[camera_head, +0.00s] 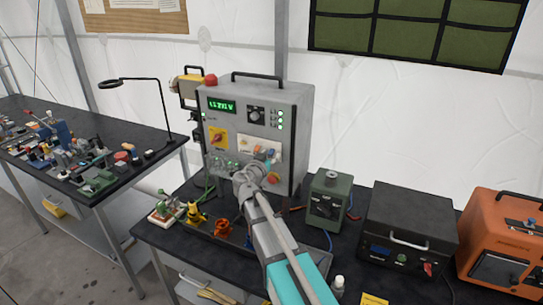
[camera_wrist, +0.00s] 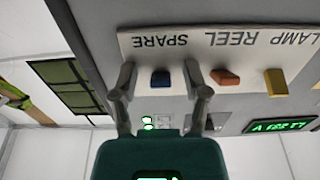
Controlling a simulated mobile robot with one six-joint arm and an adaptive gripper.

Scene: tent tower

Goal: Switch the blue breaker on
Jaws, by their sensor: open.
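The blue breaker (camera_wrist: 160,78) sits on a white label plate (camera_wrist: 225,48) in the wrist view, by the word SPARE, which appears upside down. My gripper (camera_wrist: 159,70) is open, with one finger on each side of the blue breaker. I cannot tell whether either finger touches it. In the head view my gripper (camera_head: 252,178) is in front of the grey power cabinet (camera_head: 290,115), below its white plate (camera_head: 259,148). The breaker's on or off position is not clear.
An orange breaker (camera_wrist: 226,78) is close beside my right finger in the wrist view, with a yellow breaker (camera_wrist: 275,82) beyond. A yellow plate with a red knob (camera_head: 217,138) is on the cabinet. A green box (camera_head: 328,198) stands to its right.

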